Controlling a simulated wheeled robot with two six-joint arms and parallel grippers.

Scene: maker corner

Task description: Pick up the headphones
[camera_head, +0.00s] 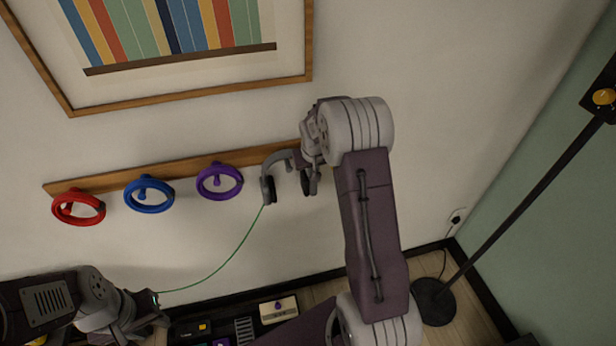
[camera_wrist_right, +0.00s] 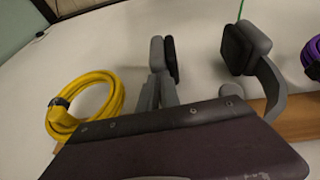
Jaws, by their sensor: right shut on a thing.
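The grey headphones (camera_head: 278,158) with black ear pads are at the wall rail, right of the purple ring. They also show in the right wrist view (camera_wrist_right: 270,88), with both ear cups above my gripper's edge. A thin green cable runs down from the left cup. My right gripper (camera_head: 303,153) is shut on the headphones at their band; the fingertips are mostly hidden. Whether the band still touches a peg is hidden. My left gripper (camera_head: 153,312) is low at the left, far from the headphones; its jaws are unclear.
Red (camera_head: 79,207), blue (camera_head: 149,194) and purple (camera_head: 220,181) rings hang on the wooden rail (camera_head: 118,178). A yellow coil (camera_wrist_right: 85,105) hangs beside the headphones. A framed picture (camera_head: 190,92) is above. A black stand (camera_head: 525,208) is at right. Small items lie below.

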